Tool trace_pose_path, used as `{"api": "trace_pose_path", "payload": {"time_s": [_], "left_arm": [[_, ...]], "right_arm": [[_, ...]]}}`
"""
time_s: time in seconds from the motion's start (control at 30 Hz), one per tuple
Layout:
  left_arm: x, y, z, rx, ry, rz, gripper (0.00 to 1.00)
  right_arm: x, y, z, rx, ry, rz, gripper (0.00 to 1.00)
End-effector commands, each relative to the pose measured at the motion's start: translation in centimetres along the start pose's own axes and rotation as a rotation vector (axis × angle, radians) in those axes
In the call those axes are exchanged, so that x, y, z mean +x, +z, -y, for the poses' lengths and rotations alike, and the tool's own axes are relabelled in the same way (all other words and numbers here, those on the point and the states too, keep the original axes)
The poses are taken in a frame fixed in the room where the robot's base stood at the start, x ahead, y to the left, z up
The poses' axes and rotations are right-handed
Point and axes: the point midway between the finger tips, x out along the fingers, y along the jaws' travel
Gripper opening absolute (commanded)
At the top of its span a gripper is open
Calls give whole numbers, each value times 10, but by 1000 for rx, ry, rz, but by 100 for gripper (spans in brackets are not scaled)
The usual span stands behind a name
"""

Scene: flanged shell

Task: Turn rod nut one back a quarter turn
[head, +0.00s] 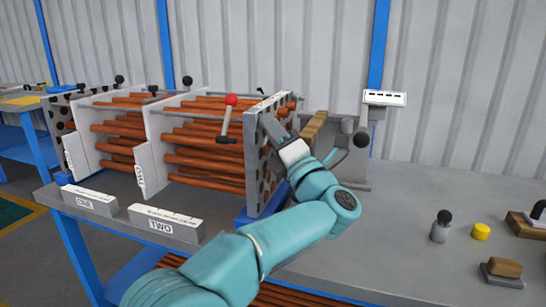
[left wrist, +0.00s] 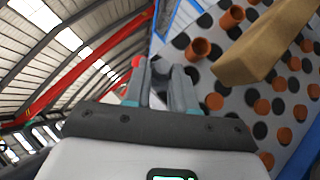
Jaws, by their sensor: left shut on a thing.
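The flanged shell lies on the bench with a grey end plate (head: 252,180) full of round holes and copper-coloured tube ends. My left gripper (head: 268,126) is at the upper part of this plate, its arm coming in from below. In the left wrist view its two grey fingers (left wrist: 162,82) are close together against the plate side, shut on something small. The fingers cover nearly all of it; by its place at the plate it is taken to be rod nut one. Its turn angle cannot be seen. My right gripper is not in view.
A red-knobbed lever (head: 230,115) stands left of the plate. A tan bar (head: 314,126) crosses close to the gripper on its right. Blocks labelled TWO (head: 165,222) and ONE (head: 90,199) sit at the front edge. A yellow cylinder (head: 480,231) stands at right; the bench middle is clear.

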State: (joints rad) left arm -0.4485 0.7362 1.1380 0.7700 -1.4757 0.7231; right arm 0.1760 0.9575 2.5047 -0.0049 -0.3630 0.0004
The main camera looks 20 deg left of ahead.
Motion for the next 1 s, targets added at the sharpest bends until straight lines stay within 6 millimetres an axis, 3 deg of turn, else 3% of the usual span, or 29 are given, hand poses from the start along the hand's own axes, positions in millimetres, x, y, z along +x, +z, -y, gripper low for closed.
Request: {"api": "trace_pose_path", "payload": {"time_s": [0.03, 0.23, 1.0], "left_arm": [[-2, -4, 6, -29, 31, -3, 0], [1, -2, 6, -132, 134, -4, 0], [4, -1, 3, -262, 264, -4, 0]], "right_arm": [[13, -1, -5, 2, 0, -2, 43], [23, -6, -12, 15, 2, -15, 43], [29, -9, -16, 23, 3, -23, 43]]}}
